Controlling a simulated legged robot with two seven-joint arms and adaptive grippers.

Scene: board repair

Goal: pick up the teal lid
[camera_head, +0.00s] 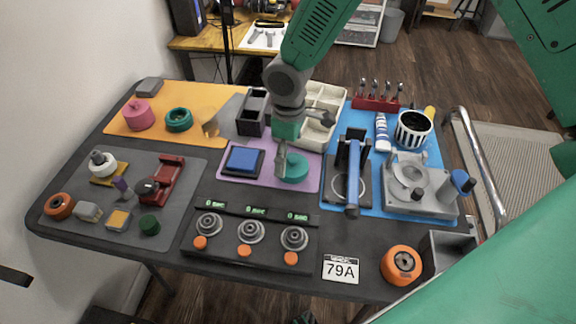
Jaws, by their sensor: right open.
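A round teal lid (295,169) lies flat on the purple mat (309,184) near the middle of the table. My right gripper (281,166) points down from above, with its fingertips at the left edge of the lid. It is open, and part of the lid's left side is hidden behind a finger. I cannot tell whether the fingers touch the lid. A teal ring-shaped piece (179,120) sits on the orange mat at the left. My left gripper is not in view.
A blue square pad (242,160) lies left of the lid. A black box (252,113) and a cream tray (316,130) stand behind. A black clamp with a blue handle (352,170) stands to the right. The knob panel (249,240) is in front.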

